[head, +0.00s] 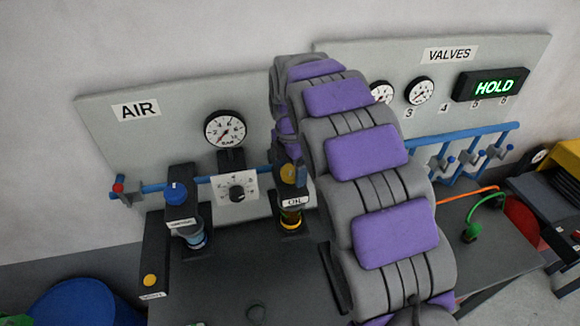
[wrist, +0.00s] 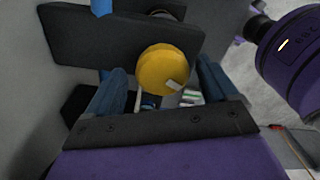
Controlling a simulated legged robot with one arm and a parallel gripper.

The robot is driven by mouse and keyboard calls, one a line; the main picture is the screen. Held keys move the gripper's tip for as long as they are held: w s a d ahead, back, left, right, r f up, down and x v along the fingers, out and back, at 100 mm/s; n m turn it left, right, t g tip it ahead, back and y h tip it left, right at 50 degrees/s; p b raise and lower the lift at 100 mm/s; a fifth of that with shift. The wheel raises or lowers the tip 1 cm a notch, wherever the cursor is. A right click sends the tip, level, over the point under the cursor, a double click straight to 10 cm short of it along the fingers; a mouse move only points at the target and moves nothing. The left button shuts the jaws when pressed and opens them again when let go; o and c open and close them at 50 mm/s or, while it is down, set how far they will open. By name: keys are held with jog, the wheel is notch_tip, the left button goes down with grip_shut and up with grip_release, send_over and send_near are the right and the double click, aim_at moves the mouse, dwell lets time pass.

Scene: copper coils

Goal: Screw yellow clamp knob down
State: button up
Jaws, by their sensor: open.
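The yellow clamp knob (wrist: 165,70) is a round, thick disc in the middle of the wrist view, with a small pale mark on its lower right edge. My gripper (wrist: 161,72) is open, with one blue-grey finger on each side of the knob. I cannot tell whether either finger touches it. In the head view, a yellow knob (head: 288,172) shows on top of the unit with the yellow-bottomed bowl, close beside my purple and grey arm. My arm hides the gripper's fingers there.
A black plate (wrist: 110,35) stands behind the knob. To the left are a blue-knobbed unit (head: 176,193), a dial (head: 237,188) and a gauge (head: 225,130) along the blue pipe (head: 152,188). The AIR panel (head: 170,95) rises behind. The dark bench top (head: 215,285) has clear room in front.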

jog(key=shift+c, duration=0.2)
jog(key=shift+d, duration=0.1)
jog(key=c, duration=1)
